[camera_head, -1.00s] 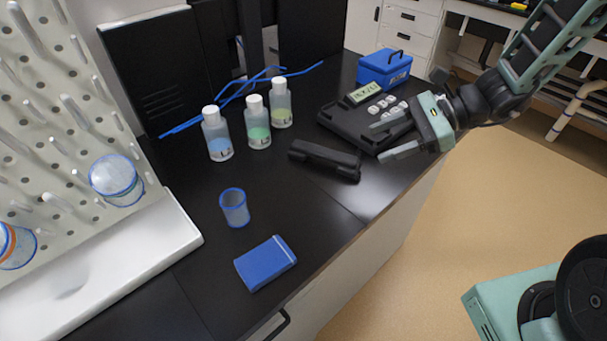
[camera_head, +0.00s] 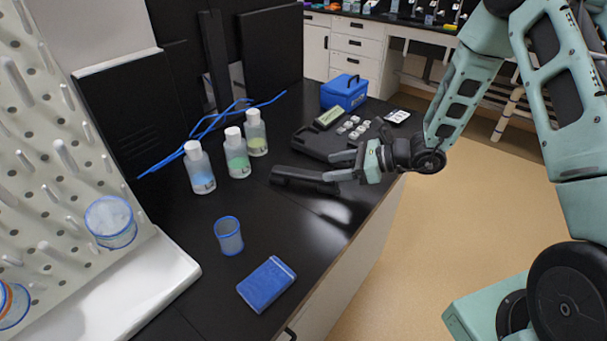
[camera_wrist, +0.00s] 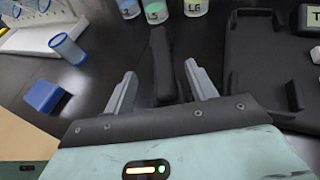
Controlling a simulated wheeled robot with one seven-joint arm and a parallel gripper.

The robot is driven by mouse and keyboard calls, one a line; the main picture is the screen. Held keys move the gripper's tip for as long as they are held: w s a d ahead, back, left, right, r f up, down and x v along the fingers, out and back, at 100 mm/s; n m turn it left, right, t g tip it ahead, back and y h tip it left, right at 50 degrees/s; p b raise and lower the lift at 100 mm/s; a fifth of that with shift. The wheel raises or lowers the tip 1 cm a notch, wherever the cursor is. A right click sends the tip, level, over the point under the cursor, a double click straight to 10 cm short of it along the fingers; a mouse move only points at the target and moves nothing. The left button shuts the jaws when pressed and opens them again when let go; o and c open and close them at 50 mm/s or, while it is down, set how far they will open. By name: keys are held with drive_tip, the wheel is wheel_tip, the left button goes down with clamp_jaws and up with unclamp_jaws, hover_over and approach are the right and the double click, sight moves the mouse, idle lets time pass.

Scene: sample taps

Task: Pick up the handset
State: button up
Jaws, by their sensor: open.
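The black handset (camera_head: 303,180) lies on the dark bench top, in front of the bottles and beside the black phone base (camera_head: 322,143). My gripper (camera_head: 335,166) is low over the bench at the handset's right end, its fingers pointing left. In the wrist view the handset (camera_wrist: 162,62) runs lengthwise away from me, its near end between the two open fingers (camera_wrist: 163,88). The fingers stand apart from its sides, with nothing held. I cannot tell the exact height of the fingers over the handset.
Three capped bottles (camera_head: 238,155) stand behind the handset. A blue-rimmed cup (camera_head: 229,237) and a blue box (camera_head: 266,284) are nearer on the bench. A blue case (camera_head: 344,93) stands at the back. A white drying rack (camera_head: 60,160) is at left.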

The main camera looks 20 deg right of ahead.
sight(305, 173)
drive_tip(key=shift+f+p+x, duration=0.15)
drive_tip(key=shift+p+x, duration=0.5)
drive_tip(key=shift+x, duration=1.1)
drive_tip(key=shift+f+p+x, duration=0.15)
drive_tip(key=shift+p+x, duration=0.5)
drive_tip(key=shift+x, duration=1.1)
drive_tip(key=shift+d, duration=0.1)
clamp_jaws()
